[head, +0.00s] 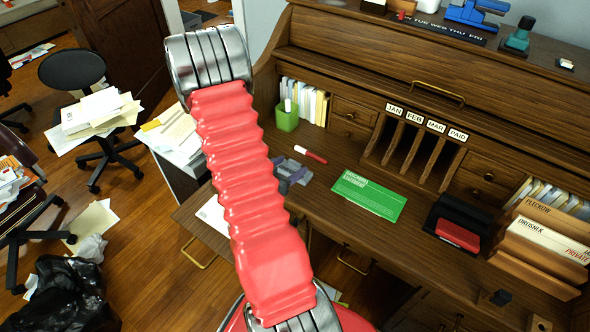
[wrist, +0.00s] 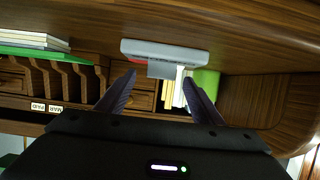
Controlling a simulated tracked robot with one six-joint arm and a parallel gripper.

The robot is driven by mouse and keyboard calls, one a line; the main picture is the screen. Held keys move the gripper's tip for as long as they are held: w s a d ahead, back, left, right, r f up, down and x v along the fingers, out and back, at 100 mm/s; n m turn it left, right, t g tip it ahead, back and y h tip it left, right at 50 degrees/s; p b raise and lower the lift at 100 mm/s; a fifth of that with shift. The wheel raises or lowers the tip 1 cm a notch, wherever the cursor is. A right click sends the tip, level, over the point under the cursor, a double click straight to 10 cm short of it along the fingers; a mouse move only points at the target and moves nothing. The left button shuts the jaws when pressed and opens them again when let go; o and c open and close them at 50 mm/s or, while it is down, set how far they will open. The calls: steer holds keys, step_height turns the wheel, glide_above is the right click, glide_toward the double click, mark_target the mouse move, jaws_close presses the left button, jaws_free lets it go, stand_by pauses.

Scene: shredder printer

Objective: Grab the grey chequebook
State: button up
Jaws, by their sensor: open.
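A flat grey object (wrist: 165,49), which looks like the grey chequebook, lies on the desk in the wrist view, with a red strip along its edge. My gripper (wrist: 159,76) is open, its two dark fingers apart and nothing held between them. The grey object appears ahead of and between the fingertips, with no clear contact. In the head view a grey-purple shape (head: 293,172) sits beside my red arm; I cannot tell there which part is finger and which is chequebook.
A red-and-white marker (head: 310,154) lies close by. A green booklet (head: 368,195) lies to the right. A green cup (head: 287,115), upright files (head: 306,100) and month-labelled slots (head: 415,145) stand behind. A red-topped black box (head: 458,234) and a wooden letter rack (head: 540,245) are farther right.

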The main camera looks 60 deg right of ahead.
mark_target(292, 172)
steer(key=shift+x, duration=0.9)
steer(key=c, duration=1.2)
steer(key=shift+o, duration=0.2)
steer(key=shift+r, duration=0.1)
step_height(292, 172, up, 10)
stand_by(0.5)
